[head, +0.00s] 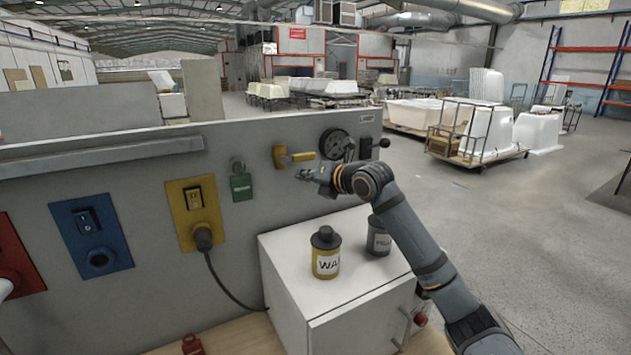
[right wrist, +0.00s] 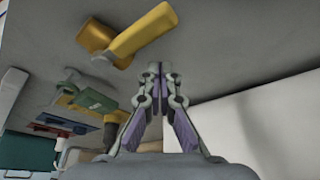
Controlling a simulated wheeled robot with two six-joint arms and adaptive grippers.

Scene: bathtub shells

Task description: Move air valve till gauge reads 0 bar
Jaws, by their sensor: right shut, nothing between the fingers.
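The yellow air valve (head: 293,157) is mounted on the grey panel, its lever pointing right and roughly level. Its yellow lever also shows in the right wrist view (right wrist: 140,33), at the upper left. The round dark gauge (head: 333,143) is on the panel just right of the valve; its needle is too small to read. My right gripper (head: 304,173) is just below the valve lever, apart from it as far as I can tell. In the right wrist view its fingertips (right wrist: 154,72) are together with nothing between them. My left gripper is not in view.
A white cabinet (head: 300,262) below carries a yellow canister (head: 326,254) and a grey canister (head: 378,238). Left on the panel are a green tag (head: 241,187), a yellow socket (head: 193,205) with a plugged cable and a blue socket (head: 91,234). A black-knobbed lever (head: 375,145) sits right of the gauge.

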